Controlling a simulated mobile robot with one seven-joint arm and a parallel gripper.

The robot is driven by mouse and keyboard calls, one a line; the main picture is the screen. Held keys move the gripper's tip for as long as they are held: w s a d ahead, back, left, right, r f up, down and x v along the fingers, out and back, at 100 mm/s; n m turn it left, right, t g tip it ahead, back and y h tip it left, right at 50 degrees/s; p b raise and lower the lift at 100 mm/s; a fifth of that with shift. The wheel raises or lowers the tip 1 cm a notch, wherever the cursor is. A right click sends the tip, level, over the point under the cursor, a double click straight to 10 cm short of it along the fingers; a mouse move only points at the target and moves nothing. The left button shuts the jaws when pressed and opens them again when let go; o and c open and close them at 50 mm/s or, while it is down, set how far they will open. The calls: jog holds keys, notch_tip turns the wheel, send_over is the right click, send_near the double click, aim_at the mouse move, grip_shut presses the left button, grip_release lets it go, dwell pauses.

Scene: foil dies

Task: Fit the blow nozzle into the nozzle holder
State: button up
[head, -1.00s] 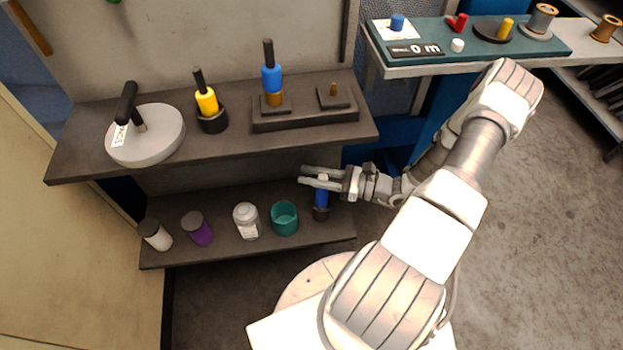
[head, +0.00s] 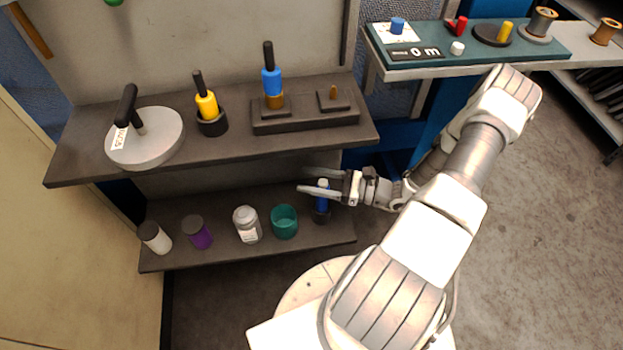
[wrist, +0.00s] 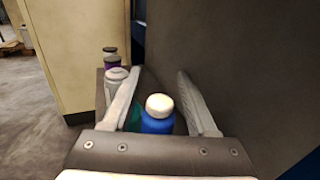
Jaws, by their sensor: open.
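The blow nozzle (head: 322,202), a blue body with a white tip, stands upright at the right end of the lower shelf. Its foot is in a small dark cup (head: 321,217), which looks like the nozzle holder. How deep it sits is too small to tell. My gripper (head: 303,179) is open, with one finger on each side of the nozzle's upper part. In the wrist view the nozzle (wrist: 158,122) stands between the spread fingers (wrist: 158,76), with a gap to the right finger. The cup is hidden there.
On the lower shelf (head: 180,255), a teal cup (head: 284,222) stands just left of the nozzle, then a white jar (head: 246,224), a purple jar (head: 198,232) and a white jar with a dark lid (head: 154,237). The upper shelf (head: 80,165) overhangs behind, holding handled tools.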

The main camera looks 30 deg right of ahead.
jog(key=p+v, duration=0.1)
jog(key=v, duration=1.1)
jog(key=shift+p, duration=0.4)
jog(key=shift+s+a, duration=0.1)
